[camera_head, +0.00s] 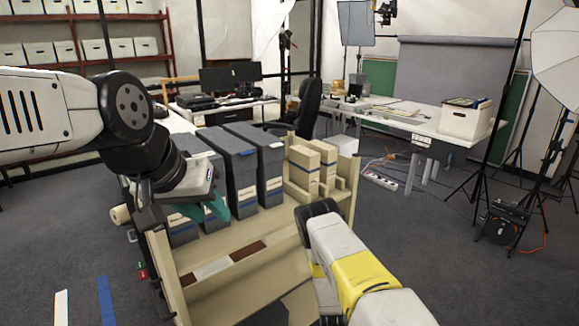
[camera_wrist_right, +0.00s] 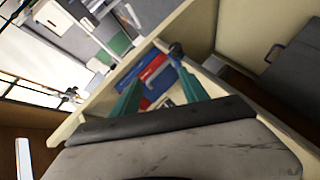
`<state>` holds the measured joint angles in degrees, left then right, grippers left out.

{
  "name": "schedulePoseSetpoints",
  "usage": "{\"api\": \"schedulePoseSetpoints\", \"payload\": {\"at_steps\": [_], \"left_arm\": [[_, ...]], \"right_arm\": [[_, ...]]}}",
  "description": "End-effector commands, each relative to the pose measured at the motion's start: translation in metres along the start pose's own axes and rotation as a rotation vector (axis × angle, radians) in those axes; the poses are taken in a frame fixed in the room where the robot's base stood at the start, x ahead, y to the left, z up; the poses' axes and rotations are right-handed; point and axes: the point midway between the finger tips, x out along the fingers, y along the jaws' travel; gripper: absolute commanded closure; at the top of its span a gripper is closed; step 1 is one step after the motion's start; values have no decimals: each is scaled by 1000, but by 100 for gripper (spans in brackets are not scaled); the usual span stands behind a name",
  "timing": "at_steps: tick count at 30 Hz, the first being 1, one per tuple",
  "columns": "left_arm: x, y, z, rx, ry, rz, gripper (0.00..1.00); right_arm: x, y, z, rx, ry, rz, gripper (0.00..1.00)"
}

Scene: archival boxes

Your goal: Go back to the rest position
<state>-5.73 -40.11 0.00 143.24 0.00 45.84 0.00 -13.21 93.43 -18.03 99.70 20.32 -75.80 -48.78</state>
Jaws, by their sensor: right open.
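My left arm comes in from the left in the head view, and its gripper (camera_head: 208,208) with teal fingers hangs in front of the grey archival boxes (camera_head: 240,172) on the beige cart (camera_head: 220,262). The gap between those fingers does not show clearly. My right arm reaches in from the bottom right over the cart's right side; its fingers are hidden in the head view. In the right wrist view my right gripper (camera_wrist_right: 160,92) has its two teal fingers apart, with nothing held between them. Red and blue patches show beyond them.
Beige boxes (camera_head: 312,165) stand at the cart's back right. A white table (camera_head: 420,122) with a white box (camera_head: 465,120) is at the back right. Light stands and a black case (camera_head: 507,222) are on the right. Grey carpet (camera_head: 430,255) is open right of the cart.

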Motion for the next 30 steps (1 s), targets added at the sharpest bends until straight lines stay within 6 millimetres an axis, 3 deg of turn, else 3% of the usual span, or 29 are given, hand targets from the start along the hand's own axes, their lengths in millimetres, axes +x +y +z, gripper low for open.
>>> {"api": "schedulePoseSetpoints", "payload": {"at_steps": [3,7,14,17,23,30], "left_arm": [[0,0,0,0,0,0,64],[0,0,0,0,0,0,64],[0,0,0,0,0,0,64],[0,0,0,0,0,0,64],[0,0,0,0,0,0,64],[0,0,0,0,0,0,64]], "right_arm": [[12,45,-31,113,-36,-26,48],[13,96,-66,257,-81,-82,48],[-14,182,-126,491,-135,-195,48],[-38,219,-149,580,-151,-248,48],[-103,283,-188,729,-175,-362,48],[-207,343,-215,854,-206,-491,48]]}}
